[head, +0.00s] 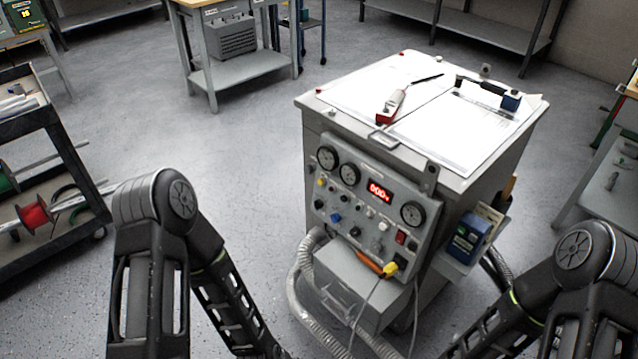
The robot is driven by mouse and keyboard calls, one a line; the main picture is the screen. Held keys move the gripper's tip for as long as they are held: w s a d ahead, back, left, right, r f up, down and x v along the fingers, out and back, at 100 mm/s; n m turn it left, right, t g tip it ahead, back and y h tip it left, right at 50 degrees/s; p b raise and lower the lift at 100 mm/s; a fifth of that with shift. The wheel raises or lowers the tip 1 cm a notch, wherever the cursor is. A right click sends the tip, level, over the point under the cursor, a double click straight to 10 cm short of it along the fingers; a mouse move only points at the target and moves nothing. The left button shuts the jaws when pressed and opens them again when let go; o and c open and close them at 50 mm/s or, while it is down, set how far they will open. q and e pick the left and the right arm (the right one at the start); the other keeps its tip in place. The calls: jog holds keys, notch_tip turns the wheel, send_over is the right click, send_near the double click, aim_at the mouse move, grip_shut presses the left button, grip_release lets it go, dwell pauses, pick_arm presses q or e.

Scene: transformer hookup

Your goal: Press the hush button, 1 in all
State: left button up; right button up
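A grey cabinet (455,195) stands right of centre with a sloped control panel (345,208) on its front. The panel carries round dial gauges (327,158), a lit red digital display (379,192), a blue knob or plug (336,218), several dark knobs and a red switch (400,237). I cannot tell which of these small controls is the hush button. My two arms show at the lower left and lower right, bent downward. Both grippers are below the picture's edge, so their state is hidden. Nothing of mine is seen touching the panel.
Grey hoses (305,290) loop at the cabinet's left. A red tool (391,106) lies on top. A dark cart (40,170) stands left. The floor between is clear.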

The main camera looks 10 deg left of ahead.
pick_arm(q)
grip_shut()
dwell(1.3)
